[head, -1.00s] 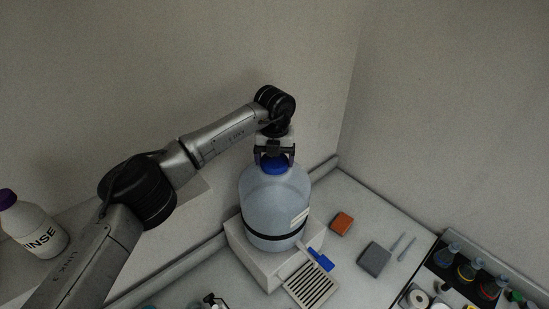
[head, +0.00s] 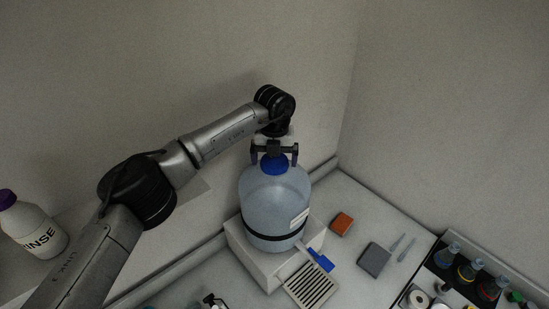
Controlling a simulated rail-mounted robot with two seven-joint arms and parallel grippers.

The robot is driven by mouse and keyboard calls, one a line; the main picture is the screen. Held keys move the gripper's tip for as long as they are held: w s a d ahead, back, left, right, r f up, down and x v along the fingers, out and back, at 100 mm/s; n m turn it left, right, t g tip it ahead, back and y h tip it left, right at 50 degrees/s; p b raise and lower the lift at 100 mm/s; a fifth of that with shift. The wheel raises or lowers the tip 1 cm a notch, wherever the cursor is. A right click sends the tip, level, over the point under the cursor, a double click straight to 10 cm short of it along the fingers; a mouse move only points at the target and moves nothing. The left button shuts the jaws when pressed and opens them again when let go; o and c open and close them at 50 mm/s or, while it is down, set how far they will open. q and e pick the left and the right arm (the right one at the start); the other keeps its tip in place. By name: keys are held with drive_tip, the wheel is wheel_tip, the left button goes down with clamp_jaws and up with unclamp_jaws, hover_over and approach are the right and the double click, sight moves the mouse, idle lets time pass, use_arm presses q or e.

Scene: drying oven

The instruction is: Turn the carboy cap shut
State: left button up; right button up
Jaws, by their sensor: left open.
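A large translucent blue-grey carboy (head: 272,200) with a dark band stands upright on a white block, with a blue spigot (head: 321,259) low at its front. Its blue cap (head: 273,164) sits on the neck at the top. My left gripper (head: 274,158) reaches in from the left and points down over the cap. Its fingers are open, one on each side of the cap, with visible space at the sides; I cannot tell how deep they reach beside it. My right gripper is not in view.
A slotted drip tray (head: 310,286) lies below the spigot. An orange block (head: 341,223) and a grey block (head: 374,259) lie to the right. A rack with several flasks (head: 466,270) is at the lower right. A rinse bottle (head: 33,225) stands at the left.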

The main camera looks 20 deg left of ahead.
sight(275, 160)
use_arm(q)
wheel_tip(275, 160, up, 14)
drive_tip(key=b, duration=0.2)
drive_tip(key=shift+f, duration=0.15)
idle(0.5)
drive_tip(key=shift+d, duration=0.15)
